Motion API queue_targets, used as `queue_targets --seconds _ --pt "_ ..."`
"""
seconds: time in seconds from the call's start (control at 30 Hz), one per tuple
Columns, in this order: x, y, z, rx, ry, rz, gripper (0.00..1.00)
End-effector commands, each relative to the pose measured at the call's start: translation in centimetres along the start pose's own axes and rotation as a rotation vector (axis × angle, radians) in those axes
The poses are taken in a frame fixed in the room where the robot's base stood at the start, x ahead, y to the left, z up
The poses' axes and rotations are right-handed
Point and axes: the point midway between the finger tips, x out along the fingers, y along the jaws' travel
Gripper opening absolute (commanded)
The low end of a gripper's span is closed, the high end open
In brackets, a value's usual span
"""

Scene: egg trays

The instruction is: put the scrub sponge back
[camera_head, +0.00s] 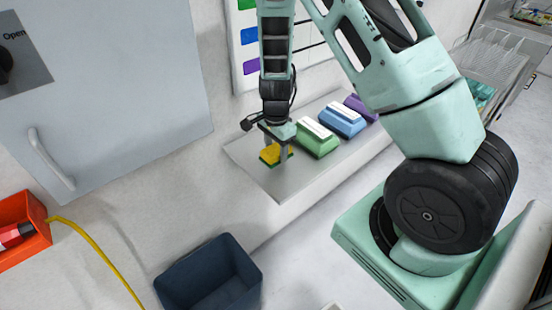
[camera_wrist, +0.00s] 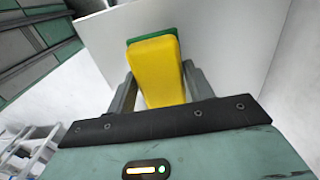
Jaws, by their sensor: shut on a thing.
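The scrub sponge (camera_head: 272,155) is yellow with a green layer. It is at the left end of the grey shelf (camera_head: 310,171) in the head view, and I cannot tell whether it touches the shelf. My gripper (camera_head: 276,157) points down over it with one finger on each side. In the wrist view the sponge (camera_wrist: 158,72) sits between the two fingers of my gripper (camera_wrist: 164,88), its yellow side facing the camera and the green edge behind. My gripper is shut on the sponge.
Green (camera_head: 317,138), blue (camera_head: 342,119) and purple (camera_head: 361,107) blocks with white tops stand along the shelf to the right of the sponge. A dark blue bin (camera_head: 210,276) is below left. A grey cabinet door (camera_head: 112,85) is at the left, beside an orange box (camera_head: 22,230).

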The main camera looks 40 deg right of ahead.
Motion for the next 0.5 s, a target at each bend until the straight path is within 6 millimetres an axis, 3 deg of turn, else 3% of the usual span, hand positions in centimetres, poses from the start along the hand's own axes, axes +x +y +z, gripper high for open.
queue_targets --seconds 0.3,0.5 --pt "3.9 0.1 0.0 0.0 -0.001 0.002 0.34" --pt "4.3 0.0 0.1 -0.001 0.0 0.0 0.31"
